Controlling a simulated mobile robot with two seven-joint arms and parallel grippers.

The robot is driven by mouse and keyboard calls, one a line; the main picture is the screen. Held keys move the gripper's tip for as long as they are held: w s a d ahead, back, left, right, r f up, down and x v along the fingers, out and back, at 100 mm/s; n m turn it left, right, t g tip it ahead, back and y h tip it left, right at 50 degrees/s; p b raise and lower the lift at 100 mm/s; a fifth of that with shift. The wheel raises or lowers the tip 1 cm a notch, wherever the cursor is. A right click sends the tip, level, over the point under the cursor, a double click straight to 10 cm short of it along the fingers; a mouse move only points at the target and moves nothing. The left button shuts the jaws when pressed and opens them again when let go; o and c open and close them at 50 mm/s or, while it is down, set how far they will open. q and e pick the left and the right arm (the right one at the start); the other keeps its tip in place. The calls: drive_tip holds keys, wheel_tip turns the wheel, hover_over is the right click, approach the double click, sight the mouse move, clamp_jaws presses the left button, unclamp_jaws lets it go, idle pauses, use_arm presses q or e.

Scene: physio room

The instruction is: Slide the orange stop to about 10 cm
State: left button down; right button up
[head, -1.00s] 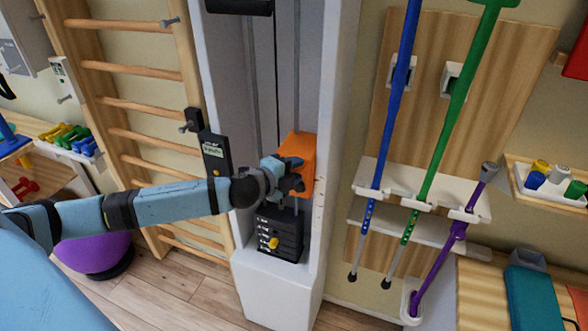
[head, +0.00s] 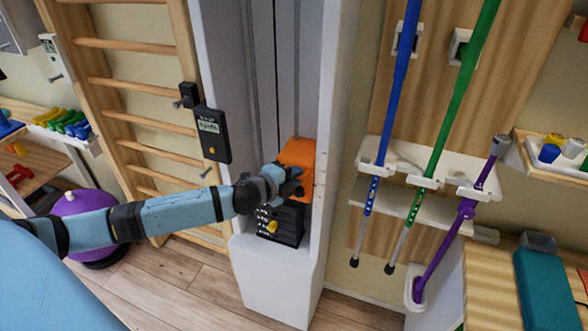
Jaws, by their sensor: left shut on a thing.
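The orange stop (head: 299,156) is a block on the vertical rods inside the white column (head: 274,280). My left gripper (head: 291,182) is shut on the stop at its lower front part and hides some of it. My right gripper does not show.
Wooden wall bars (head: 140,114) stand left of the column. Blue, green and purple sticks hang on a white rack (head: 410,165) to the right. A purple ball (head: 84,220) lies at the lower left. Wooden floor is bare around the column's base.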

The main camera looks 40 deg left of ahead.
use_arm(q)
drive_tip(key=shift+r, duration=0.25)
drive_tip(key=c, duration=1.2)
unclamp_jaws()
drive_tip(key=shift+s, duration=0.1)
drive_tip(key=b+v, duration=0.2)
drive_tip(key=v, duration=1.1)
drive_tip(key=shift+s+a, duration=0.15)
drive_tip(key=shift+s, duration=0.15)
